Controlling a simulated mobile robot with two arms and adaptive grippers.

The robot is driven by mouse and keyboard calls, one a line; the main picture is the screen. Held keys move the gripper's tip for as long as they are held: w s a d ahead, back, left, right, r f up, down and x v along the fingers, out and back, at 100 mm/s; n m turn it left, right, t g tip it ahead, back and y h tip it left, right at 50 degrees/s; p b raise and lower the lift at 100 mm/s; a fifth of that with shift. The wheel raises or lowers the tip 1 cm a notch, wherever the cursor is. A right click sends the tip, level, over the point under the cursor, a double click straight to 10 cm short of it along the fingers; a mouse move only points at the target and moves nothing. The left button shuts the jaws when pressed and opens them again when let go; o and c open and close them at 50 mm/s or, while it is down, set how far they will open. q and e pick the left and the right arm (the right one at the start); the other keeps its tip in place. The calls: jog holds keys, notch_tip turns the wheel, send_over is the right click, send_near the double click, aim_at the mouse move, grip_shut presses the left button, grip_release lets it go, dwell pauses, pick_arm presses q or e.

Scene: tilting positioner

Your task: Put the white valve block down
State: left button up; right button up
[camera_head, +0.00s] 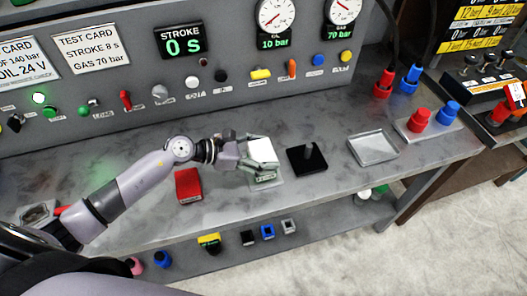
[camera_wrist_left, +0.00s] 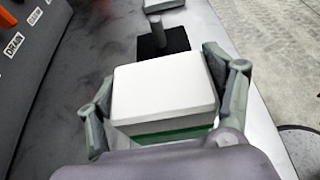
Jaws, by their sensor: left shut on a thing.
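The white valve block (camera_head: 261,150) is in my left gripper (camera_head: 264,160), low over a light grey plate (camera_head: 270,183) on the bench. The gripper's fingers are shut on two opposite sides of the block. In the left wrist view the white block (camera_wrist_left: 165,90) fills the middle between the left gripper's fingers (camera_wrist_left: 165,105), with a green strip along its lower near edge. I cannot tell whether the block touches the plate. My right gripper does not show in either view.
A black fixture with an upright post (camera_head: 308,158) stands just right of the block. A red block (camera_head: 188,186) lies to the left. An empty metal tray (camera_head: 373,148) is further right. The control panel (camera_head: 130,100) rises behind. Small blocks sit on the lower shelf (camera_head: 320,218).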

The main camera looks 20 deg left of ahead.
pick_arm(q)
jog(key=shift+w, duration=0.1)
jog(key=o, duration=1.9)
jog(key=shift+f, duration=0.1)
jog(key=shift+a, duration=0.15)
jog(key=shift+b+v, duration=1.9)
jog(key=shift+v, duration=4.1)
